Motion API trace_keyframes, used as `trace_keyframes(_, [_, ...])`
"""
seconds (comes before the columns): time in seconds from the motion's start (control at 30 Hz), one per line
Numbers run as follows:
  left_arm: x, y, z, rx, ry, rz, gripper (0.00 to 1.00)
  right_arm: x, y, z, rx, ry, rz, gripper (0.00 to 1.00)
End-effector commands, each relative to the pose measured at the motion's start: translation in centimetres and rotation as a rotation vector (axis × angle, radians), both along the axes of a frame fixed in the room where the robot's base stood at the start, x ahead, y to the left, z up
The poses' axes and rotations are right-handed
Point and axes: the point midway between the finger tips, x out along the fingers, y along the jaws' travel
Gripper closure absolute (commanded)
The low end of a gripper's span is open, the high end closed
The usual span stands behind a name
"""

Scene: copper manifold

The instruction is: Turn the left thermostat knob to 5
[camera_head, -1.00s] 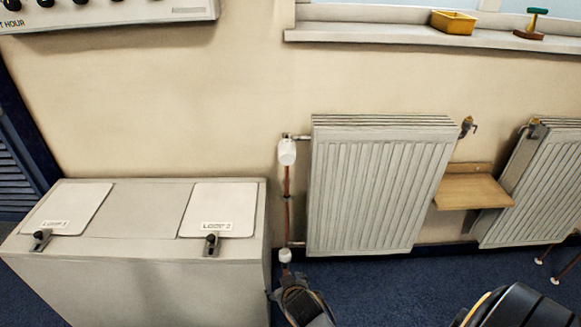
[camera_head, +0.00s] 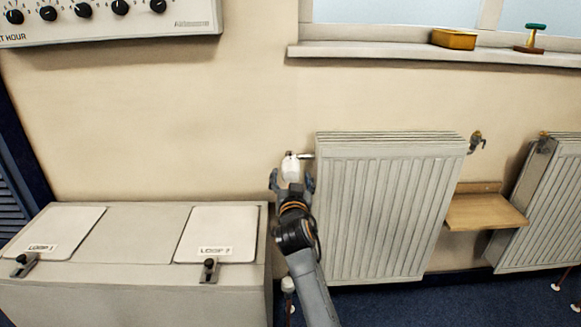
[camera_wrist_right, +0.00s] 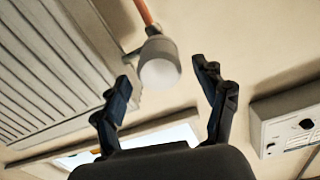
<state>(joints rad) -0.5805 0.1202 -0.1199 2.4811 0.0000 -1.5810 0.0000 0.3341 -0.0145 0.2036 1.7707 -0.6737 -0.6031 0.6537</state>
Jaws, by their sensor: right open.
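The left thermostat knob (camera_head: 291,167) is white and sits on the pipe at the upper left corner of the left radiator (camera_head: 385,210). My right gripper (camera_head: 291,184) is open just below the knob, its two dark fingers pointing up. In the right wrist view the knob (camera_wrist_right: 159,73) shows between and slightly beyond the open fingertips. I see no clear contact between fingers and knob. Any numbers on the knob are too small to read. My left gripper is not in view.
A grey cabinet (camera_head: 130,290) with two lids stands left of my right arm. A wooden shelf (camera_head: 487,212) sits between the left radiator and a second radiator (camera_head: 545,205). A control panel (camera_head: 110,22) hangs upper left. A yellow box (camera_head: 453,40) rests on the windowsill (camera_head: 370,54).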

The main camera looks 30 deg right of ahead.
Motion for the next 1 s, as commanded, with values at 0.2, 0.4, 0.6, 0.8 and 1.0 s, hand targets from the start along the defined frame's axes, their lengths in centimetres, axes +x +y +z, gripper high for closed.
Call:
trace_keyframes(0.2, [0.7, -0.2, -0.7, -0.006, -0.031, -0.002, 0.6, 3.9, -2.4, -0.1, -0.001, 0.0, 0.0, 0.28])
trace_keyframes(0.4, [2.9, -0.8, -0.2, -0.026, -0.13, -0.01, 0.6, 6.0, -3.6, -0.1, -0.001, 0.0, 0.001, 0.28])
trace_keyframes(0.6, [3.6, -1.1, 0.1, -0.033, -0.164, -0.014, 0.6, 6.5, -4.0, -0.1, 0.0, 0.001, 0.001, 0.28])
trace_keyframes(0.8, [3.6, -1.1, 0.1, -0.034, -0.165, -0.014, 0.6, 6.5, -4.0, -0.1, 0.0, 0.001, 0.001, 0.28])
trace_keyframes(1.0, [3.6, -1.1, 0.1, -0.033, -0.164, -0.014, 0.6, 6.5, -3.9, -0.1, 0.0, 0.002, 0.001, 0.69])
